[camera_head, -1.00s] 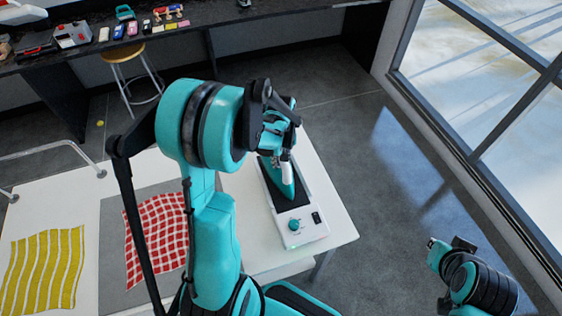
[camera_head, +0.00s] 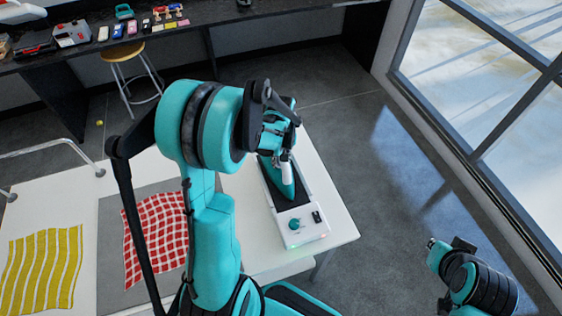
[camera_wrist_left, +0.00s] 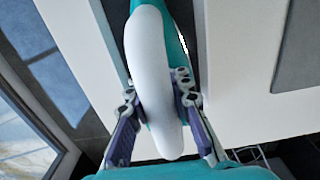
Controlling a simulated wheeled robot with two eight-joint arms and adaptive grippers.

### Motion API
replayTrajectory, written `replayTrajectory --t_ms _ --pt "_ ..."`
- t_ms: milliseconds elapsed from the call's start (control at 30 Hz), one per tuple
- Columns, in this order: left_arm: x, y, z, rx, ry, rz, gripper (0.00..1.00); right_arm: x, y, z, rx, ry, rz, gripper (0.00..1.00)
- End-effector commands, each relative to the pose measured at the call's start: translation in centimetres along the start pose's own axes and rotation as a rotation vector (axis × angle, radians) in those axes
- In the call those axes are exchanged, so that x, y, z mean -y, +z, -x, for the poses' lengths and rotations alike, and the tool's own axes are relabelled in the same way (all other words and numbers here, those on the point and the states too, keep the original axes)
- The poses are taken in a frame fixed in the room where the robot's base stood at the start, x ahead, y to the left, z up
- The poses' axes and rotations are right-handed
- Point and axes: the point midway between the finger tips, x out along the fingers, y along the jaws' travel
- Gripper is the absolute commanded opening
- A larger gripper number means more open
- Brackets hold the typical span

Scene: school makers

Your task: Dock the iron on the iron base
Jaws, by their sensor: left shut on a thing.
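The iron (camera_head: 282,178), teal with a white handle, is over the dark plate of the white iron base (camera_head: 303,229) at the right end of the table. It appears to sit on the base, but I cannot tell whether it rests fully. My left gripper (camera_head: 284,158) is above the iron, shut on its handle. In the left wrist view, the white handle (camera_wrist_left: 150,75) runs between the two fingers of the gripper (camera_wrist_left: 160,108). My arm partly hides the iron in the head view. My right arm is at the lower right; its fingers do not show clearly.
A red checked cloth (camera_head: 157,240) lies on a grey mat (camera_head: 113,262), and a yellow striped cloth (camera_head: 42,270) lies at the left of the table (camera_head: 335,212). A stool (camera_head: 123,52) stands by the back counter (camera_head: 215,22). Windows are at the right.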

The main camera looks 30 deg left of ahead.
Motion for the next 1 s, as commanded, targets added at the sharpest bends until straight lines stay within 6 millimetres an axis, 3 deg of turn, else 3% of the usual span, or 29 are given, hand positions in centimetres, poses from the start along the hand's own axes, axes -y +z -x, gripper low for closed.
replayTrajectory --t_ms 133,167,200,533,1000 --pt "0.0 0.0 -0.3 0.000 0.000 0.000 0.00 0.0 0.2 -0.2 0.000 0.000 0.000 0.00" --pt "0.0 0.0 -0.2 0.000 0.000 0.000 0.24 0.0 0.1 -0.2 0.000 0.000 0.000 0.00" --pt "0.0 0.0 -0.2 0.000 0.000 0.000 0.29 0.0 0.1 -0.2 0.000 0.000 0.000 0.00" --pt "0.0 0.0 0.0 0.000 0.000 0.000 0.29 0.0 0.0 0.0 0.000 0.000 0.000 0.00" --pt "0.0 0.0 4.0 0.000 0.000 0.000 0.29 0.0 -1.7 2.3 0.000 0.000 0.000 0.00"
